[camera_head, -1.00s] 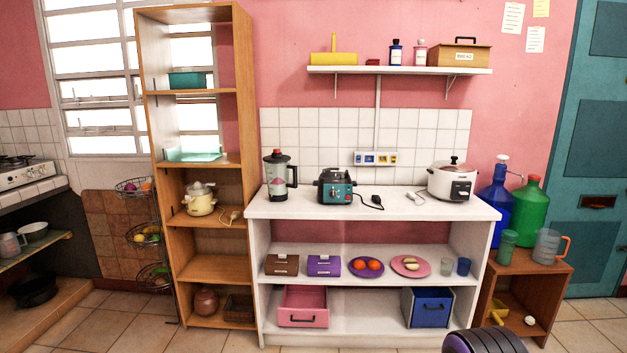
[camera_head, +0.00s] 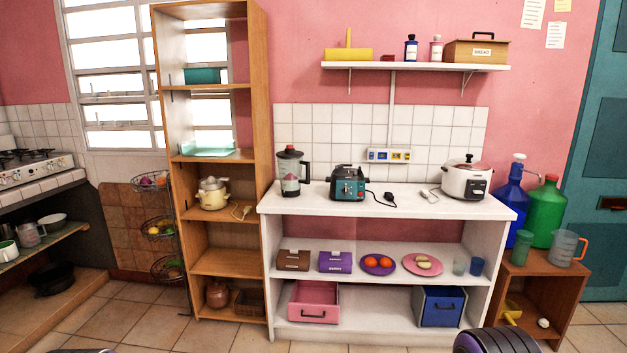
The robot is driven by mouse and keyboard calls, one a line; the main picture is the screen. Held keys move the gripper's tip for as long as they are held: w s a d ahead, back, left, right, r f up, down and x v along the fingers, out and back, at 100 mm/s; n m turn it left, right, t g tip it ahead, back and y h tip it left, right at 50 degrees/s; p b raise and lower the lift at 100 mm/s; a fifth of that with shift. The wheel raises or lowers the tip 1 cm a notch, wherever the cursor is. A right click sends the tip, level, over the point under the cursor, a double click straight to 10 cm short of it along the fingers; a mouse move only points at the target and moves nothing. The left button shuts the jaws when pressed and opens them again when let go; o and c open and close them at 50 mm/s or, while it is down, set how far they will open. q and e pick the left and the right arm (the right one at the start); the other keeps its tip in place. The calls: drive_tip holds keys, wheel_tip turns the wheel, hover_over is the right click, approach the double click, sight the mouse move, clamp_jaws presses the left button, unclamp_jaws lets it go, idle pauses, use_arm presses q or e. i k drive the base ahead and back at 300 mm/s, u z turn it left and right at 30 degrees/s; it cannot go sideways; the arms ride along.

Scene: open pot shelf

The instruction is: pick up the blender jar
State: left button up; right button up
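The blender jar (camera_head: 291,173) stands upright at the left end of the white counter top (camera_head: 400,203). Neither gripper is in view. A dark rounded part of my own body shows at the bottom right, and a small piece at the bottom left, both well short of the counter.
A tall wooden shelf (camera_head: 264,120) rises just left of the counter. A rice cooker (camera_head: 467,180) and cords lie to the right on the counter. A wall shelf (camera_head: 415,67) hangs above. Open tiled floor (camera_head: 135,318) lies in front at the left.

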sight(290, 170)
drive_tip(key=z, duration=0.5)
drive_tip(key=k, duration=0.65)
drive_tip(key=z, duration=0.85)
drive_tip(key=i, duration=1.6)
drive_tip(key=u, duration=0.3)
drive_tip(key=i, duration=0.95)
drive_tip(key=u, duration=1.55)
drive_tip(key=i, duration=0.8)
drive_tip(key=u, duration=0.85)
